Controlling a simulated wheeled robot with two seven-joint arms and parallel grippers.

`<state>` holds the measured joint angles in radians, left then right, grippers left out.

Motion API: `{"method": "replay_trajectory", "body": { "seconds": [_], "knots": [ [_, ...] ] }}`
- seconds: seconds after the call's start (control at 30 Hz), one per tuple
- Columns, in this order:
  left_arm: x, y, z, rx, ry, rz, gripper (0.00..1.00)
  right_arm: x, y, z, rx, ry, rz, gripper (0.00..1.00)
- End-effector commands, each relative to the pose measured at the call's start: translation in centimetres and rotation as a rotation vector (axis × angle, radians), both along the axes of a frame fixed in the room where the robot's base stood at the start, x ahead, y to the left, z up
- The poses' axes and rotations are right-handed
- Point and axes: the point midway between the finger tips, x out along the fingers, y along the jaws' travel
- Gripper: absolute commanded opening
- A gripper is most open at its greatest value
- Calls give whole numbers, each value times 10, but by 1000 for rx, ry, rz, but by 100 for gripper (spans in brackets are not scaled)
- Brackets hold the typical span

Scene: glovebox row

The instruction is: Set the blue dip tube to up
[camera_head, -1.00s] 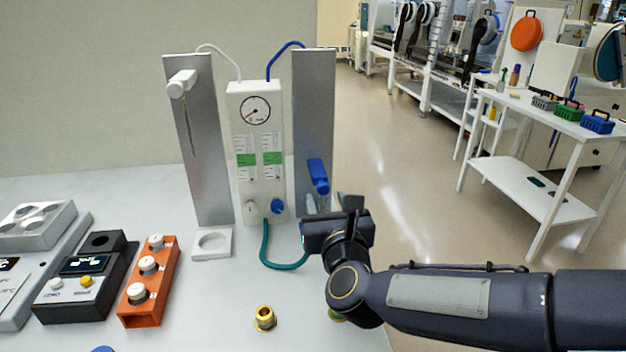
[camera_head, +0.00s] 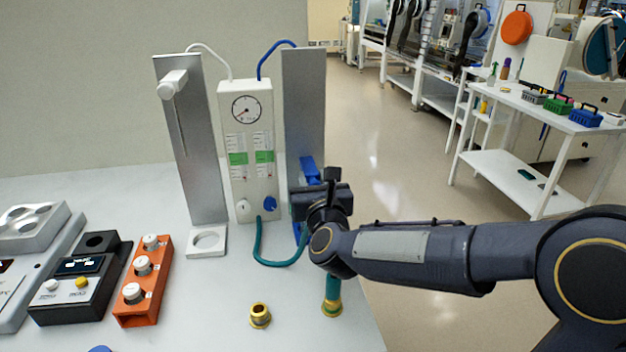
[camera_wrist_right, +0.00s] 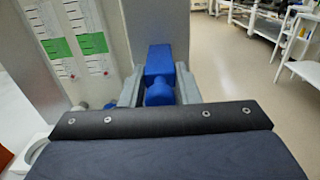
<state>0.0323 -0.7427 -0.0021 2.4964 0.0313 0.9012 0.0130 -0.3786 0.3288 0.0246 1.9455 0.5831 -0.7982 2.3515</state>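The blue dip tube's holder (camera_head: 310,172) sits low on the right metal panel (camera_head: 304,100). More blue shows below it, mostly hidden behind my right gripper (camera_head: 322,190). In the right wrist view the blue holder (camera_wrist_right: 158,66), with a rounded blue front end, lies between the two grey fingers of my right gripper (camera_wrist_right: 159,88). Narrow gaps show beside the rounded end. The fingertips reach the block behind it, but I cannot tell if they press on it. A blue hose (camera_head: 272,50) runs to the panel's top. My left gripper is out of view.
Left of the panel stands a white gauge unit (camera_head: 247,130), then a metal panel with a white holder (camera_head: 172,84). A teal hose (camera_head: 283,264) and brass fitting (camera_head: 260,316) lie in front. An orange block (camera_head: 143,282) is at left. Open floor lies right.

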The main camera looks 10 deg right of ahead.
Motion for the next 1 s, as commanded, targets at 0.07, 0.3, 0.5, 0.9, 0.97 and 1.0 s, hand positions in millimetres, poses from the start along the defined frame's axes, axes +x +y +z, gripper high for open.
{"method": "replay_trajectory", "body": {
  "seconds": [0.07,0.3,0.5,0.9,0.97,1.0],
  "knots": [
    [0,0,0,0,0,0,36,0,0,0,0,0,0,18],
    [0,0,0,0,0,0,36,0,0,0,0,0,0,0],
    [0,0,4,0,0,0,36,0,0,10,0,-2,1,0],
    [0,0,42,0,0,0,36,0,0,111,4,-6,1,0],
    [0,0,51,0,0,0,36,-1,0,128,4,-6,0,0],
    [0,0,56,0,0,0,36,-1,0,140,4,-7,0,0]
  ]
}}
